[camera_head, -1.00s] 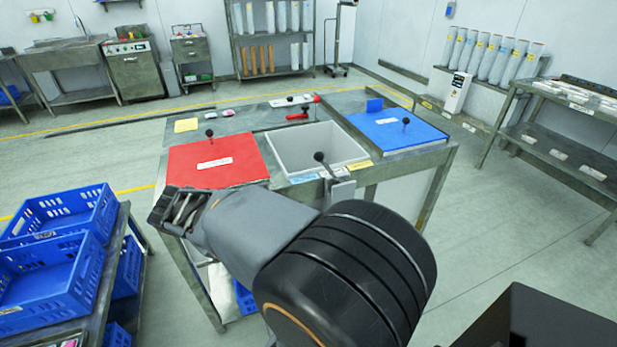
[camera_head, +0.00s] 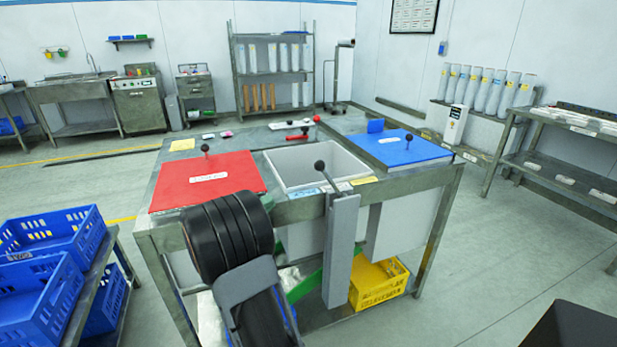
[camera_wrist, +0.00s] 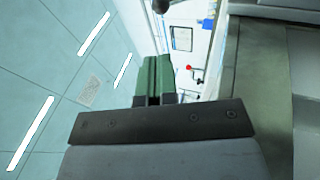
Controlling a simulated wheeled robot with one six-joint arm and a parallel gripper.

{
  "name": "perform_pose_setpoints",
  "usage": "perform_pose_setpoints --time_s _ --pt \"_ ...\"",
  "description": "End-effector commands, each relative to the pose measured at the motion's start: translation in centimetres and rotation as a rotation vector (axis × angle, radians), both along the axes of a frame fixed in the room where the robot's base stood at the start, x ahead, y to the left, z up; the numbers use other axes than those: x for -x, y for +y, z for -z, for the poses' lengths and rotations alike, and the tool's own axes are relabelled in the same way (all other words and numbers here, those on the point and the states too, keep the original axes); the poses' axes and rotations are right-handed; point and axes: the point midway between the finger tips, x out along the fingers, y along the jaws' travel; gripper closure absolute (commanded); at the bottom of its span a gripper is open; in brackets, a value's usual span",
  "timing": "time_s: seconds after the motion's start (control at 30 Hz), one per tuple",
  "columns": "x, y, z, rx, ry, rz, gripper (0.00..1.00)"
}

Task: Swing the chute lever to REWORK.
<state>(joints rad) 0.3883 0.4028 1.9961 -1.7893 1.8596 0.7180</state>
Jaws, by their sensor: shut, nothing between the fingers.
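The chute lever (camera_head: 330,180) is a thin rod with a black ball knob, on a grey upright bracket at the front of the bench. It leans a little to the left at the front edge of the white open bin (camera_head: 318,165). A bluish label (camera_head: 303,193) lies left of it and a yellow label (camera_head: 364,181) right; I cannot read them. My gripper (camera_wrist: 153,60) is shut and empty in the wrist view, with green fingers. A dark ball (camera_wrist: 161,6), apparently the lever knob, shows beyond the fingertips; I cannot tell whether they touch.
A red lid (camera_head: 208,178) and a blue lid (camera_head: 400,148), each with a black knob, flank the bin. A red handle (camera_head: 298,136) lies behind it. A yellow crate (camera_head: 380,283) sits below; blue crates (camera_head: 40,290) stand left.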

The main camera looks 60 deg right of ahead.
Motion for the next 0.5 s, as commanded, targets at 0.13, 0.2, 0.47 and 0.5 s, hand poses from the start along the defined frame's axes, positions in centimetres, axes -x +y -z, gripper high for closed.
perform_pose_setpoints --time_s 0.13,0.2,0.47,0.5 --pt "0.1 -0.1 -0.1 -0.002 0.0 0.0 1.0" --pt "0.2 -0.5 -0.2 -0.003 -0.001 0.001 1.0" --pt "1.9 -3.9 -1.6 -0.002 -0.002 0.005 1.0" --pt "2.2 -4.5 -1.9 -0.002 -0.002 0.006 1.0"
